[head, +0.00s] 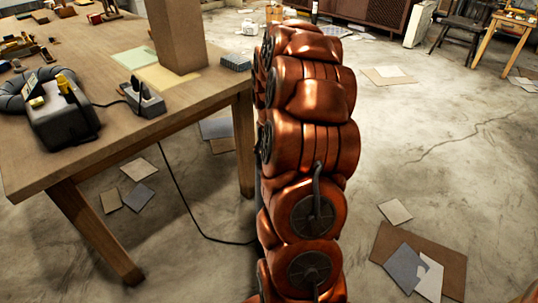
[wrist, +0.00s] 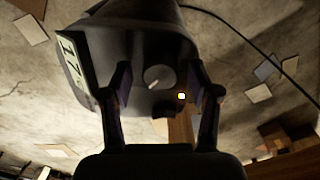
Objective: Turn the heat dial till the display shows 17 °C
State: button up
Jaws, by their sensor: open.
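In the wrist view a dark device (wrist: 120,42) fills the upper middle. Its pale display (wrist: 71,62) at the left is tilted and reads 17; anything after the digits is hard to make out. The grey round heat dial (wrist: 158,77), with a light pointer mark, sits on the device's face. My gripper (wrist: 158,70) is open, with one finger on each side of the dial and visible gaps between. I cannot tell the depth between fingertips and dial. In the head view my gripper is out of sight.
In the head view a wooden table (head: 110,60) at the left bears a black machine (head: 62,120), a power strip (head: 143,97) and a wooden post (head: 177,35). A cable (head: 185,190) hangs to the floor; papers lie around.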

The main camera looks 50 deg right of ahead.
jog(key=shift+r, duration=0.1)
notch_tip(320, 180, up, 12)
dwell(0.5)
dwell(0.5)
jog(key=s+a+r+n+p, duration=0.2)
jog(key=s+a+r+p, duration=0.1)
jog(key=a+r+p, duration=0.65)
jog(key=s+a+r+n+p, duration=0.2)
jog(key=s+a+r+p, duration=0.3)
jog(key=a, duration=0.7)
jog(key=s+a+r+n+g+p, duration=0.1)
jog(key=s+a+r+p, duration=0.3)
jog(key=s, duration=0.4)
jog(key=s+a+r+n+p, duration=0.2)
jog(key=s+a+r+p, duration=0.3)
jog(key=s+a+p, duration=0.2)
jog(key=shift+s+a+n+g, duration=0.15)
jog(key=shift+s+n+g, duration=0.15)
jog(key=shift+s+g, duration=0.1)
